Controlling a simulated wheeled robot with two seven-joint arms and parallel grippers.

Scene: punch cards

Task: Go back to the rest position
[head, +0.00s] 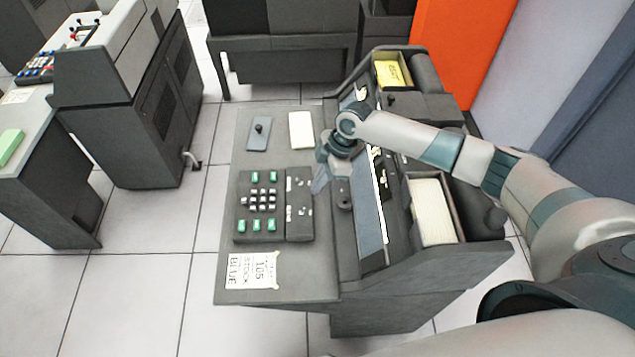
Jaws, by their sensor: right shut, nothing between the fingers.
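My right arm comes in from the lower right and reaches over the card punch machine (420,281). My right gripper (318,186) is low over the machine's desk, just above and right of the keypad (261,200). It points down and to the left, and it is shut with nothing held. Whether its tips touch the surface I cannot tell. My left gripper and left arm are not in view.
A yellow card stack (391,72) lies in the far hopper and a cream card stack (432,211) in the near one. A white card pad (301,130), a small lever plate (259,134) and a paper note (252,271) lie on the desk. Another machine (140,110) stands left across open floor.

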